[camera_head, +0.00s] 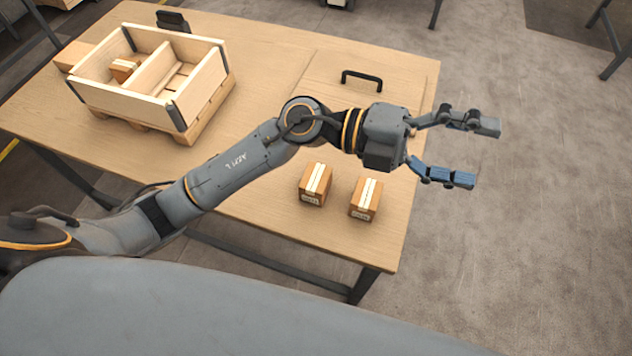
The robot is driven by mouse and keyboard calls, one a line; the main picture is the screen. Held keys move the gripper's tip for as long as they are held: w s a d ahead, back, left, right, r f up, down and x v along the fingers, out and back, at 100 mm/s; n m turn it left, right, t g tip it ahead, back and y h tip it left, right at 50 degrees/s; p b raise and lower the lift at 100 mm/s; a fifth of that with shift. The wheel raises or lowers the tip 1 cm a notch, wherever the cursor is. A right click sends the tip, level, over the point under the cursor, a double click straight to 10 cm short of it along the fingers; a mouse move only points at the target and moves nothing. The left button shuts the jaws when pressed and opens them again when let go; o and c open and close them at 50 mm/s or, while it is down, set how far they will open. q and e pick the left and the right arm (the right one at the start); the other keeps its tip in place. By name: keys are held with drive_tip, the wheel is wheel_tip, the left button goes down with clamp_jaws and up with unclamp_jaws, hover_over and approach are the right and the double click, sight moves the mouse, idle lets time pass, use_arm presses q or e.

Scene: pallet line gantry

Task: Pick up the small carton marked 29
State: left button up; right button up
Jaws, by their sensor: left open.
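Two small brown cartons with white tape stand on the wooden table (262,190) near its front right corner: a left carton (313,190) and a right carton (364,203). Their white labels are too small to read, so I cannot tell which is marked 29. A third small carton (124,69) sits in the left compartment of a wooden crate (118,101); no number is readable on it. My left gripper (475,154) is open and empty, past the table's right edge, with floor behind it. It lies up and to the right of the two cartons. My right gripper is not in view.
The divided crate stands on a small pallet (208,107) at the table's back left. A brown block or box (73,56) is beside it. A black handle (361,79) rises from a board at the back right. The floor (540,230) to the right is clear.

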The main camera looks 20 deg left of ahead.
use_arm(q)
wheel_tip(320, 180, down, 6)
drive_tip(key=r+m+g+y, duration=0.1)
drive_tip(key=m+g+y, duration=0.1)
drive_tip(key=y, duration=0.2)
drive_tip(key=n+t+y, duration=0.1)
drive_tip(key=t+y, duration=0.2)
drive_tip(key=y, duration=1.2)
hover_over(316, 176)
wheel_tip(316, 176, down, 12)
drive_tip(key=f, duration=0.7)
drive_tip(key=shift+d+f, duration=0.2)
drive_tip(key=shift+d, duration=0.15)
drive_tip(key=shift+s+a+f+p, duration=0.1)
drive_tip(key=shift+f+p, duration=0.05)
drive_tip(key=shift+f, duration=0.9)
drive_tip(key=shift+w+a+f+p, duration=0.1)
drive_tip(key=shift+a+f+p, duration=0.1)
drive_tip(key=shift+f, duration=0.85)
drive_tip(key=shift+s+a+f+p, duration=0.1)
drive_tip(key=shift+f+p, duration=0.05)
drive_tip(key=shift+f, duration=0.9)
drive_tip(key=c, duration=1.4)
drive_tip(key=shift+c, duration=0.5)
drive_tip(key=shift+r, duration=0.2)
